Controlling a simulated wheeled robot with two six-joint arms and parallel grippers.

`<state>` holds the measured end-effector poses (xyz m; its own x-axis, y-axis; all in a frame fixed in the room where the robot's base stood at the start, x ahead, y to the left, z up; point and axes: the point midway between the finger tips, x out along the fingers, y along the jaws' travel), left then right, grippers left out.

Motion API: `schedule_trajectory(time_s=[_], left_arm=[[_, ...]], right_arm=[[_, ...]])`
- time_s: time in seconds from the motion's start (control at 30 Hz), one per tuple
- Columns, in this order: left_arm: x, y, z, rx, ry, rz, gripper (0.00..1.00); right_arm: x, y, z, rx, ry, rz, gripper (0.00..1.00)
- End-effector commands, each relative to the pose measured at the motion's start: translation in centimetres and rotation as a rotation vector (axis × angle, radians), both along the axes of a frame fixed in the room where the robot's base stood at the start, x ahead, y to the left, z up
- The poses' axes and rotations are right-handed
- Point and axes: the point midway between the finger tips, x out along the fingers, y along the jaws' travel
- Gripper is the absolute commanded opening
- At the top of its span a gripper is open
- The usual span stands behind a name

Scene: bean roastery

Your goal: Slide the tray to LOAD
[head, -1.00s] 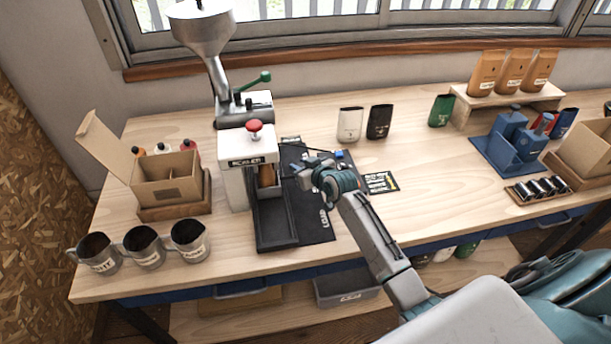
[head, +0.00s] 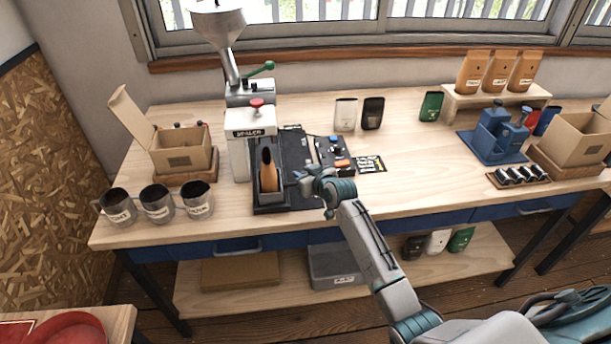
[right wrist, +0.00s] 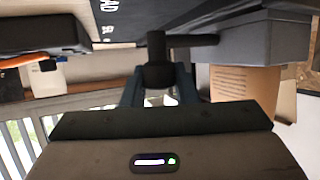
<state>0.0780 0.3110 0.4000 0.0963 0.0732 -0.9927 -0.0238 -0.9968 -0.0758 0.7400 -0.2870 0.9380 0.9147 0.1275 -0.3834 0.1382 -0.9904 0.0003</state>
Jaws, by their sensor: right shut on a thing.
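The dark grey tray (head: 271,199) sits at the front end of its track, in front of the white sealer (head: 250,122). A brown bag (head: 269,176) stands upright in the tray. My right gripper (head: 304,180) is at the tray's right side. In the right wrist view, my right gripper (right wrist: 158,78) is shut on the dark knob (right wrist: 156,48) of a bar reaching to the tray (right wrist: 262,45). The bag (right wrist: 243,85) shows there too. Part of the word LOAD shows on the black mat (right wrist: 190,12). My left gripper is out of view.
Three metal jugs (head: 157,204) stand at the front left, near an open cardboard box (head: 182,152). A black control panel (head: 333,152) lies right of the track. White and black bags (head: 345,115) stand behind. The bench's middle right is clear.

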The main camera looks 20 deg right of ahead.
Motion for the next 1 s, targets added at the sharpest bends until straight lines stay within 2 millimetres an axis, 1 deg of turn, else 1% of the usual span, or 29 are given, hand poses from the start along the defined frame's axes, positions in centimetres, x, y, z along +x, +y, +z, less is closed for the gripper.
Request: schedule_trajectory(time_s=[0.3,0.5,0.53,0.6,0.63,0.9,1.0], left_arm=[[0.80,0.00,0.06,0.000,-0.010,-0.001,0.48],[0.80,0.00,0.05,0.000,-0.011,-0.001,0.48],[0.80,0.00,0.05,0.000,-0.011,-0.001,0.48],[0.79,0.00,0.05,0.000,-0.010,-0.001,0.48],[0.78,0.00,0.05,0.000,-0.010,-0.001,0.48],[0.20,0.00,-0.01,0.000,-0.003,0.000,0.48],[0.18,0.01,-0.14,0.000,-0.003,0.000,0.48]], right_arm=[[0.01,0.05,0.07,-0.001,-0.001,0.000,0.00],[-0.05,0.07,-0.08,0.001,0.001,0.001,0.00],[-0.06,0.08,-0.10,0.001,0.002,0.001,0.30],[-0.07,0.08,-0.12,0.001,0.002,0.001,0.44],[-0.07,0.08,-0.11,0.001,0.002,0.001,0.48],[-0.03,0.05,0.03,0.000,0.000,0.001,0.48],[-0.39,-0.03,0.15,-0.001,-0.001,0.000,0.48]])
